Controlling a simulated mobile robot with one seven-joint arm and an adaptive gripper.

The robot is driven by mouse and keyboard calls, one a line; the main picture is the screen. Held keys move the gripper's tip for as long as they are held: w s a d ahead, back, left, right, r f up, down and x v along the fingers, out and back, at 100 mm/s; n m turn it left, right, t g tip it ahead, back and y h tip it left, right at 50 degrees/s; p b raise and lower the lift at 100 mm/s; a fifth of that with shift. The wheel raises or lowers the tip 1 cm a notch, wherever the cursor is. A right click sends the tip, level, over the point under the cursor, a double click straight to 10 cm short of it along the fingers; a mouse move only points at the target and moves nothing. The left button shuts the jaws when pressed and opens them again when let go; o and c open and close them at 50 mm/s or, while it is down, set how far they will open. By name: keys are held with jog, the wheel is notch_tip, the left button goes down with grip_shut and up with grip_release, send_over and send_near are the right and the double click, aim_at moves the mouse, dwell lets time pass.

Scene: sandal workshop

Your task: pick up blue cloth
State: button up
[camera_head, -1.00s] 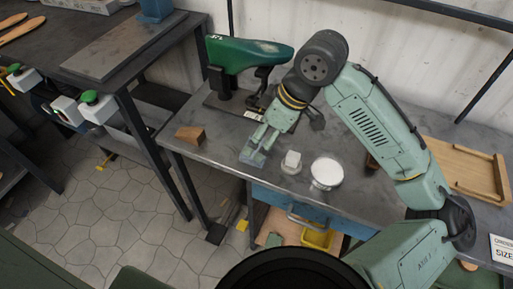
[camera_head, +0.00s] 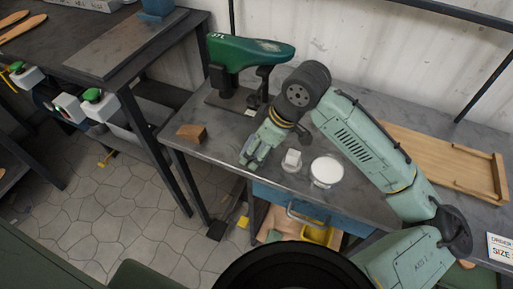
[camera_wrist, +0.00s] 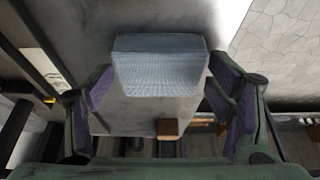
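The blue cloth (camera_wrist: 160,72) is a pale blue-grey, folded block-like piece with a fine weave, seen in the wrist view. It lies on the dark workbench (camera_head: 225,150), near its front edge. My gripper (camera_wrist: 160,90) is open, with one purple-padded finger on each side of the cloth. The fingers are very close to its sides; I cannot tell whether they touch it. In the head view my gripper (camera_head: 252,160) is low over the bench and hides most of the cloth.
A brown wooden block (camera_head: 191,133) lies to the left. A small white object (camera_head: 292,160) and a round white-topped container (camera_head: 326,171) stand close to the right. A green shoe form (camera_head: 248,52) on a stand rises behind. A wooden tray (camera_head: 440,160) is farther right.

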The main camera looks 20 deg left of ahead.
jog(key=c, duration=0.8)
jog(key=shift+o, duration=0.2)
jog(key=shift+r, duration=0.15)
